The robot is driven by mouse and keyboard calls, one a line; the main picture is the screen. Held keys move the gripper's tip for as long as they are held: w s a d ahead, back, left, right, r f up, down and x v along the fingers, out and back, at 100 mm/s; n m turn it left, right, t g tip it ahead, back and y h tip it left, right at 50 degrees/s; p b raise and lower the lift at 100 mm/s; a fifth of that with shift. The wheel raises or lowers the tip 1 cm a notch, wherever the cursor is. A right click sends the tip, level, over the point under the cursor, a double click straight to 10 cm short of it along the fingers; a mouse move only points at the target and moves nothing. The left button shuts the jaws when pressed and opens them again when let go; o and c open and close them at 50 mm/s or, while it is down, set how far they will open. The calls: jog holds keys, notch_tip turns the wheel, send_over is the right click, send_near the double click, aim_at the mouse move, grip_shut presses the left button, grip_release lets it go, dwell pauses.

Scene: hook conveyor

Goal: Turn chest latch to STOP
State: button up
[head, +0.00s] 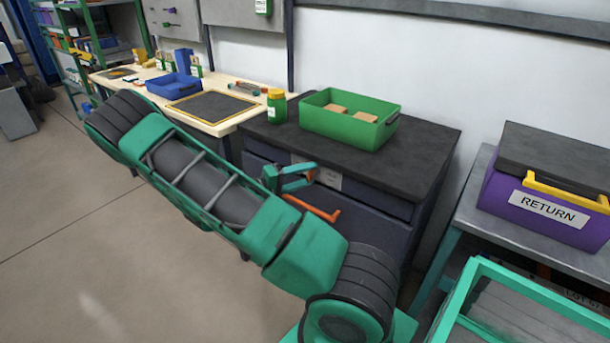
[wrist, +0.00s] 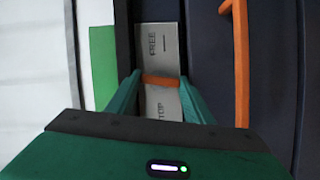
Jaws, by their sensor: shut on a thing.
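The chest is the dark cabinet (head: 372,200) with drawers and a black top, right of centre in the head view. A pale label plate (wrist: 157,42) on its front reads FREE at one end, with a small dark line beside it, and "TOP" at the other, the first letter hidden. The plate also shows in the head view (head: 330,178). The orange latch (wrist: 160,81) lies crosswise over the plate between the two words. My gripper (wrist: 160,80) is shut on the latch, one green finger on each side. In the head view my gripper (head: 305,177) is at the cabinet front.
An orange handle (head: 315,209) sticks out below the plate; it also shows right of it in the wrist view (wrist: 240,60). A green bin (head: 345,122) and a yellow-lidded jar (head: 277,106) stand on the cabinet. A purple RETURN box (head: 545,205) is at right.

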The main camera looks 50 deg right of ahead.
jog(key=shift+w+a+f+n+h, duration=0.15)
jog(key=shift+f+n+h, duration=0.2)
jog(key=shift+n, duration=0.65)
jog(key=o, duration=0.8)
jog(key=shift+c, duration=0.2)
jog(key=shift+r, duration=0.15)
